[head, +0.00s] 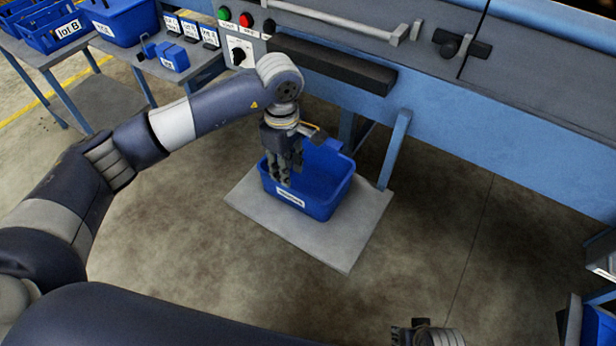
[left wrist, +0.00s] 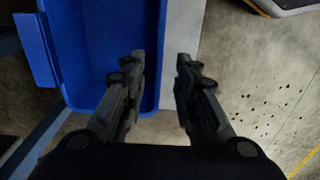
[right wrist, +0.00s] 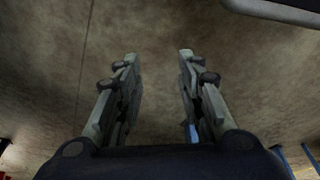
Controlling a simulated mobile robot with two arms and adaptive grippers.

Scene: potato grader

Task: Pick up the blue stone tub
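The blue stone tub (head: 325,178) is an open blue bin with a white label on its front. It stands on a low grey platform (head: 350,240) on the floor, in front of the machine. In the left wrist view the tub (left wrist: 100,45) fills the upper left and looks empty where it shows. My left gripper (head: 280,180) points down at the tub's left side. In the left wrist view its open fingers (left wrist: 160,70) lie either side of the tub's wall, with nothing visibly gripped. My right gripper (right wrist: 158,60) is open and empty over bare floor; in the head view only its edge shows at the bottom.
The machine's blue frame leg (head: 394,150) stands right behind the platform. At the upper left a table carries blue bins (head: 55,28) and small labelled boxes. A control panel (head: 240,25) with green and red buttons is above.

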